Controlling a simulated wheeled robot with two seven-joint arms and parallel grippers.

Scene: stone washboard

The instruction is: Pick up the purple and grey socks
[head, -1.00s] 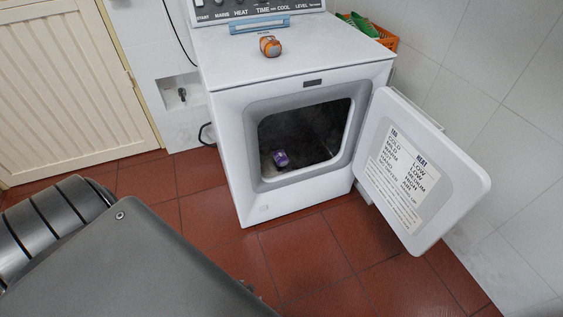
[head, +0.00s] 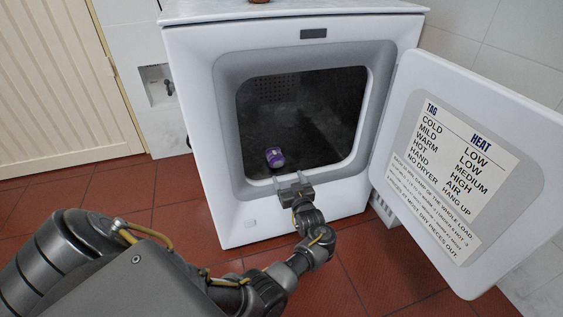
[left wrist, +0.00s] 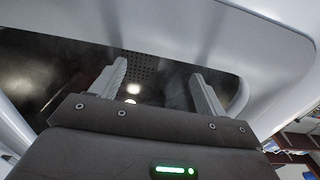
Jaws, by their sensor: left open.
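The purple and grey socks (head: 274,157) are a small rolled bundle, lying inside the open white dryer (head: 232,205) near the front left of its drum. My left gripper (head: 288,181) is at the lower rim of the dryer opening, just in front of and slightly right of the socks, apart from them. In the left wrist view its two fingers (left wrist: 158,85) are spread and empty, pointing into the dark drum. The socks cannot be made out in the left wrist view. My right gripper is not in view.
The dryer door (head: 400,150) stands wide open to the right, with a printed label on it. A cream louvred door (head: 55,90) is at the left. The red tiled floor (head: 370,265) in front of the dryer is clear apart from my arm.

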